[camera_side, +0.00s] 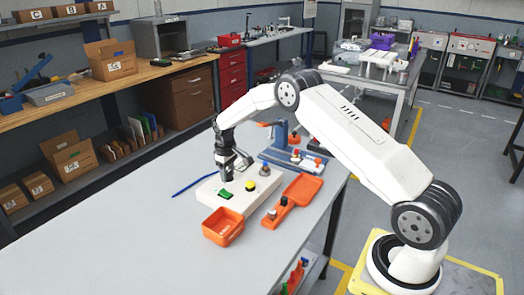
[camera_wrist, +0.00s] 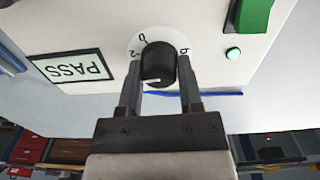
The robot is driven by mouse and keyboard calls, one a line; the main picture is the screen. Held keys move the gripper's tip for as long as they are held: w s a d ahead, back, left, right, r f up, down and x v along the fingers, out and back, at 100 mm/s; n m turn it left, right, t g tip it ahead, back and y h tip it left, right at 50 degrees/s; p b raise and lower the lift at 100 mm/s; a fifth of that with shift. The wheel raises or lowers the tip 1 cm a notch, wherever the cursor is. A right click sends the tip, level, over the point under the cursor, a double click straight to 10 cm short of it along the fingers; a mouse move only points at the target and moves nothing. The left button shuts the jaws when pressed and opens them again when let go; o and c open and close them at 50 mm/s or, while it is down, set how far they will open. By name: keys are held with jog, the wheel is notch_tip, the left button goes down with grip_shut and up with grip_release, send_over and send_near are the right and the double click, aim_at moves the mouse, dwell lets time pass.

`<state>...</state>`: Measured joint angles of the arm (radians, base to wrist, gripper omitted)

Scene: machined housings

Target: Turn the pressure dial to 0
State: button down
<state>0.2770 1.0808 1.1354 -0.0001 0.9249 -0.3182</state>
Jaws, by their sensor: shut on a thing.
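The pressure dial (camera_wrist: 158,64) is a round black knob on a white scale plate with printed figures, seen in the wrist view. A "0" shows at the scale's upper left and other marks at its left and right. A short white line shows on the knob's lower part, near my gripper's base. My gripper (camera_wrist: 159,70) has one finger on each side of the knob and is shut on it. In the side view my gripper (camera_side: 226,174) points down at the white housing (camera_side: 213,194); the dial is hidden there.
In the wrist view, a PASS label (camera_wrist: 72,67) lies left of the dial; a green switch (camera_wrist: 254,14) and pale green lamp (camera_wrist: 233,54) lie right. An orange bin (camera_side: 222,228), orange tray (camera_side: 302,189) and yellow-topped button (camera_side: 250,186) are near in the side view.

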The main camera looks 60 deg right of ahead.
aim_at(228, 172)
jog(key=m, duration=1.3)
jog(key=shift+d, duration=0.1)
dwell(0.4)
jog(key=shift+c, duration=1.3)
grip_release()
jog(key=shift+r, duration=0.1)
jog(key=shift+r, duration=3.85)
jog(key=shift+s, duration=0.1)
